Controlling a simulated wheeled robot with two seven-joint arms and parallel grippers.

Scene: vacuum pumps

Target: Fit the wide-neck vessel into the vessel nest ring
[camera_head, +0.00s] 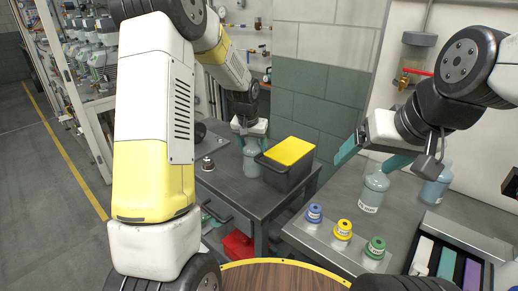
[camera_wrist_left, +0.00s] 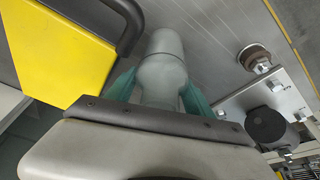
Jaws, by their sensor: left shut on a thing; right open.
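The grey wide-neck vessel (camera_head: 251,165) is upright on or just above the left bench; I cannot tell if it touches. My left gripper (camera_head: 250,142) is shut on it from above. In the left wrist view, the vessel (camera_wrist_left: 165,68) sits between the teal fingers of my left gripper (camera_wrist_left: 160,88). I cannot clearly identify the vessel nest ring. A small round metal fitting (camera_head: 208,163) stands left of the vessel, and a brass round fitting (camera_wrist_left: 256,57) shows in the wrist view. My right gripper (camera_head: 374,157) is open above a labelled bottle (camera_head: 371,193).
A black crate with a yellow lid (camera_head: 289,151) stands close to the vessel's right. Blue (camera_head: 314,213), yellow (camera_head: 343,229) and green (camera_head: 375,248) capped items stand on the right bench. A second bottle (camera_head: 435,188) stands behind. A red box (camera_head: 238,245) is below the left bench.

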